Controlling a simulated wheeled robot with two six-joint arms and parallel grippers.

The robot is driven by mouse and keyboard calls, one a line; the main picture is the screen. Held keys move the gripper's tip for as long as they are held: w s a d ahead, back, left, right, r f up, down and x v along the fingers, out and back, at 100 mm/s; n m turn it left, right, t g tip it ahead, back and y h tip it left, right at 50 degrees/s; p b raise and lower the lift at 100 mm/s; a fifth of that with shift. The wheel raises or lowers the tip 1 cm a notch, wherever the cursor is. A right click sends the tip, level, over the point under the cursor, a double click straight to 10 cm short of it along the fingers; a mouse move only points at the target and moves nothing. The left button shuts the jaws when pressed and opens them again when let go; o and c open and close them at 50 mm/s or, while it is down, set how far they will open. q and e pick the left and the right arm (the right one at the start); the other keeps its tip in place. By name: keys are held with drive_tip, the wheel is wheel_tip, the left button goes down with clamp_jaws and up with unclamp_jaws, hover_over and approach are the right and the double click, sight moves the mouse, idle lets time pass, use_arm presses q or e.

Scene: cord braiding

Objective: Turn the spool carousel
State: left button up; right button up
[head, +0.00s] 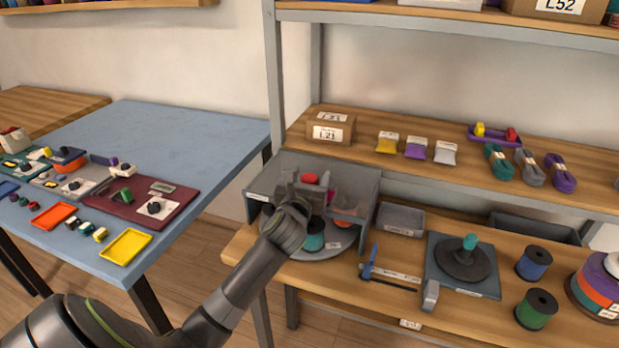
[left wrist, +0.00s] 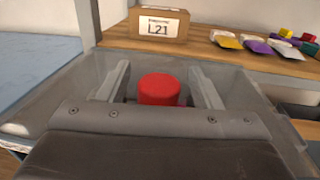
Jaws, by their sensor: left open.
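The spool carousel is a round grey turntable (head: 325,247) on the wooden bench, partly under a see-through grey hood (head: 352,207). A teal spool (head: 314,236) stands on it, and a red cylindrical piece (head: 310,178) shows farther back. My left gripper (head: 313,188) reaches in over the carousel and hides part of it. In the left wrist view the red piece (left wrist: 158,89) lies between the two spread fingers of my left gripper (left wrist: 160,72), with visible gaps on both sides. I cannot tell its depth relative to the fingertips. My right gripper is not in view.
A box labelled L21 (head: 331,128) stands on the shelf behind the hood. A grey bin (head: 401,219), a blue-handled tool (head: 388,272) and a plate with a dark disc (head: 464,262) are to the right. A blue table (head: 190,130) with trays stands left.

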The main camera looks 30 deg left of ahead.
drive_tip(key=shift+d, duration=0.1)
use_arm(q)
drive_tip(key=c, duration=0.6)
clamp_jaws()
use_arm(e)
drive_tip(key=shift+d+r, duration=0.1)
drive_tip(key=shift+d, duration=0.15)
